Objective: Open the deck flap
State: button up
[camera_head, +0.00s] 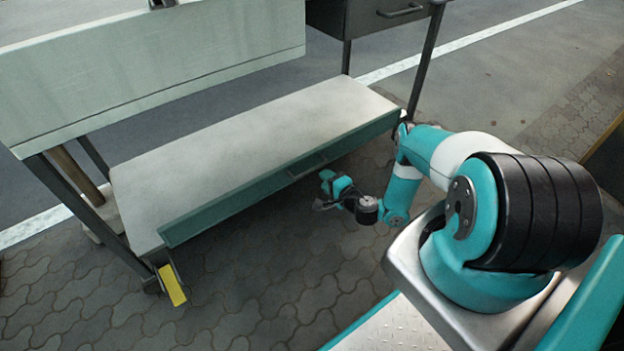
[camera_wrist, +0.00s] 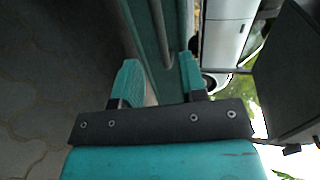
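The deck (camera_head: 240,150) is a low pale slab between dark legs. A long grey-green panel, which looks like the deck flap (camera_head: 225,204), runs along its front edge. A thin bar, perhaps a handle, shows near the middle of the panel. My gripper (camera_head: 324,188) is low, just in front of the panel. In the wrist view, the two fingers of my gripper (camera_wrist: 160,62) are apart. The green flap (camera_wrist: 143,28) and a grey bar (camera_wrist: 159,28) along it show between and beyond the fingertips. Contact with the bar cannot be told.
A pale upper panel (camera_head: 150,70) overhangs the deck at the left. A dark drawer cabinet (camera_head: 375,16) stands above its far end. A yellow tag (camera_head: 172,285) hangs by the near left leg. A white vehicle (camera_wrist: 226,45) shows in the wrist view.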

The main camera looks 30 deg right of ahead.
aim_at(312, 170)
jog(key=b+x, duration=0.1)
jog(key=b, duration=0.4)
jog(key=b+x, duration=0.2)
jog(key=b, duration=0.2)
jog(key=b+x, duration=0.2)
jog(key=b, duration=0.3)
jog(key=shift+w+d+f+b, duration=0.1)
jog(key=shift+d+f+b, duration=0.1)
jog(key=shift+f+b, duration=0.2)
jog(key=shift+a+b, duration=0.15)
jog(key=shift+b, duration=1.05)
jog(key=shift+r+b+x, duration=0.15)
jog(key=shift+b+x, duration=0.05)
jog(key=shift+x, duration=0.55)
jog(key=shift+r+b+x, duration=0.15)
jog(key=shift+b+x, duration=0.05)
jog(key=shift+x, duration=0.5)
jog(key=shift+w, duration=0.1)
jog(key=shift+c, duration=0.4)
grip_shut()
